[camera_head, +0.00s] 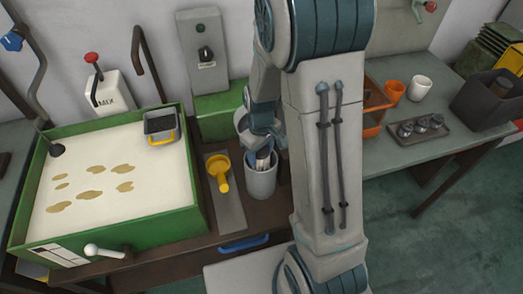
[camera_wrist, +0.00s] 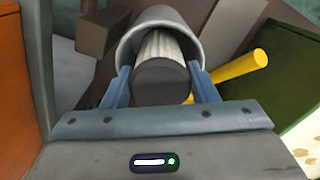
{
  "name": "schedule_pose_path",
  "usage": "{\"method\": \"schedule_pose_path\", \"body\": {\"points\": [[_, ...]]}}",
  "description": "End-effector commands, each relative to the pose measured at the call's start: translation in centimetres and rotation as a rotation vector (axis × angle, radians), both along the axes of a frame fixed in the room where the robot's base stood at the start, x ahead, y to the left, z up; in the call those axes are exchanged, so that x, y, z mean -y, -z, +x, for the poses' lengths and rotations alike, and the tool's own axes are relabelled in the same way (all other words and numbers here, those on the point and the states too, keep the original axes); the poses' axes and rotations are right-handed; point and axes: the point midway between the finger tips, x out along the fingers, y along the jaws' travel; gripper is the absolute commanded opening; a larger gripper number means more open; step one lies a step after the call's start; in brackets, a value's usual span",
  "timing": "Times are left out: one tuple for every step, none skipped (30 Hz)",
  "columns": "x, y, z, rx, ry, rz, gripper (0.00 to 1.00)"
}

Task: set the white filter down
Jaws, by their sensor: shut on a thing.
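The white filter (camera_wrist: 158,45) has a pleated pale body and a dark round end cap. My gripper (camera_wrist: 162,86) is shut on it, one blue-grey finger on each side near the cap. The filter's far end is inside the mouth of a grey cylindrical cup (camera_wrist: 190,24); whether it touches the bottom is hidden. In the head view my gripper (camera_head: 264,142) is over the cup (camera_head: 261,182), which stands on the dark bench, and a little of the filter (camera_head: 262,160) shows at its rim.
A yellow scoop (camera_head: 221,175) lies on a grey strip left of the cup. A green-framed tray (camera_head: 160,220) of pale material stands further left. On the right table are an orange cup (camera_head: 394,91), a white cup (camera_head: 419,88) and a small-parts tray.

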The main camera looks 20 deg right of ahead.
Motion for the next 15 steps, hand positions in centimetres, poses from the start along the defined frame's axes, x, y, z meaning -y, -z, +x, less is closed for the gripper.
{"method": "schedule_pose_path", "body": {"points": [[0.0, 0.11, 0.01, 0.0, 0.0, 0.0, 0.1], [-0.02, 0.23, 0.01, 0.0, 0.0, 0.0, 0.1], [0.0, 0.4, 0.01, 0.0, 0.0, 0.0, 0.1], [0.0, 0.5, 0.01, 0.0, 0.0, 0.0, 0.1], [0.0, 0.33, 0.01, 0.0, 0.0, 0.0, 0.61], [-0.01, 0.29, 0.0, 0.0, 0.0, 0.0, 0.72], [-0.01, 0.29, 0.0, 0.0, 0.0, 0.0, 0.75], [-0.01, 0.29, 0.0, 0.0, 0.0, 0.0, 0.75], [-0.01, 0.29, 0.0, 0.0, 0.0, 0.0, 0.75], [-0.01, 0.29, 0.0, 0.0, 0.0, 0.0, 0.75], [-0.01, 0.29, 0.0, 0.0, 0.0, 0.0, 0.75], [-0.01, 0.29, 0.0, 0.0, 0.0, 0.0, 0.75], [-0.01, 0.29, 0.0, 0.0, 0.0, 0.0, 0.75], [-0.01, 0.27, 0.0, 0.0, 0.0, 0.0, 0.75], [-0.01, 0.21, 0.0, 0.0, 0.0, 0.0, 0.75]]}}
